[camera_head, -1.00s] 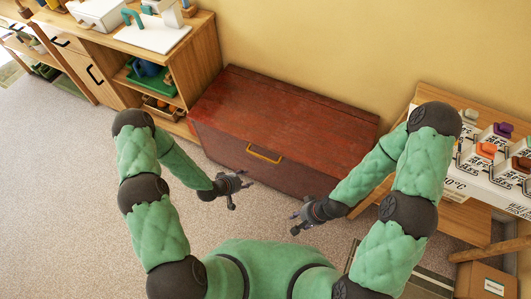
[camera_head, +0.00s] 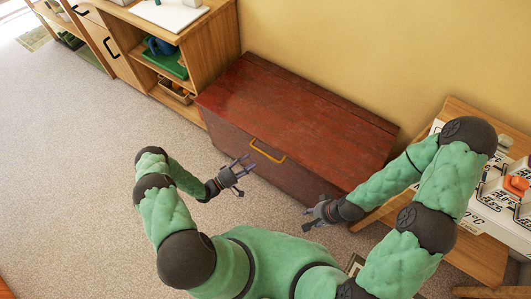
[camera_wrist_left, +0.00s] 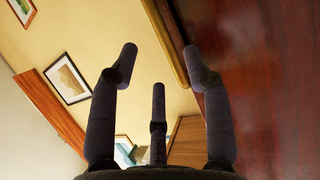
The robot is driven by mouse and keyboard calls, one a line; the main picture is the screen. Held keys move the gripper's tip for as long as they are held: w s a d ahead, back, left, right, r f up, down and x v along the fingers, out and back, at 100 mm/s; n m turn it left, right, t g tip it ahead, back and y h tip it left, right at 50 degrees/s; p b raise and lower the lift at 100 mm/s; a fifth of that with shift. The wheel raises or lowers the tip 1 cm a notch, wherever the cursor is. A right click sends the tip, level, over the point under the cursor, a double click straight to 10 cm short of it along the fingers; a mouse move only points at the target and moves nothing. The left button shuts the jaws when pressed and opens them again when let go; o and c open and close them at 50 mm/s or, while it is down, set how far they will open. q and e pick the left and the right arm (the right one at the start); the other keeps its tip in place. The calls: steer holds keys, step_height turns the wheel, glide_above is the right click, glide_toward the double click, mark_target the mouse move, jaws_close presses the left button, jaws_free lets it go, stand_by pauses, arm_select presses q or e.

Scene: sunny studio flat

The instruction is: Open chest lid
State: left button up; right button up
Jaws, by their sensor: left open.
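The closed chest (camera_head: 300,110), dark reddish-brown wood, stands against the wall in the head view. A yellow handle (camera_head: 268,152) sits on its front near the lid edge. My left gripper (camera_head: 241,168) is open and empty, just left of the handle and apart from it. In the left wrist view its spread fingers (camera_wrist_left: 155,75) point up along the chest's red-brown face (camera_wrist_left: 270,80), with the yellow handle (camera_wrist_left: 168,45) just beyond them. My right gripper (camera_head: 309,214) hangs in front of the chest's right part, apart from it, and looks open and empty.
A wooden shelf unit (camera_head: 215,55) stands close at the chest's left end. A wooden table (camera_head: 480,252) with boxed items stands at the right, near my right arm. The carpeted floor (camera_head: 80,180) at left is clear.

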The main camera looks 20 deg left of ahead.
mark_target(263, 154)
arm_select(q)
steer(key=b+x, duration=0.1)
steer(key=x, duration=0.7)
steer(key=shift+w, duration=0.2)
steer(key=shift+c, duration=0.3)
jaws_close()
